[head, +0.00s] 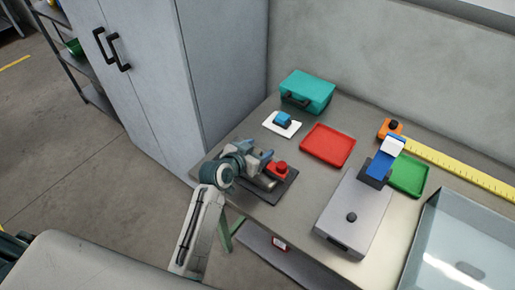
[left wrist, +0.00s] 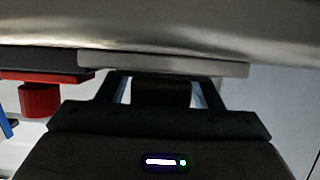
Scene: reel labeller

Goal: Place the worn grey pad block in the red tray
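The red tray (head: 327,145) lies flat and empty mid-table. My left gripper (head: 260,161) is over the dark base plate (head: 283,190) at the table's near left, beside a red knob (head: 280,169). Its fingers stand apart. In the left wrist view a dark piece lies between the fingers (left wrist: 161,92), with light gaps at its sides. A grey bar (left wrist: 165,62) runs across just beyond them. The red knob shows at left (left wrist: 40,99). I cannot tell which grey part is the worn pad block; the gripper partly hides that area. My right gripper is out of view.
A teal case (head: 308,91) and a white pad with a blue block (head: 283,119) are behind. To the right are a grey labeller (head: 352,205), green tray (head: 408,175), orange block (head: 389,129), yellow ruler (head: 460,168) and clear-walled bin (head: 450,245). A cabinet (head: 160,80) stands left.

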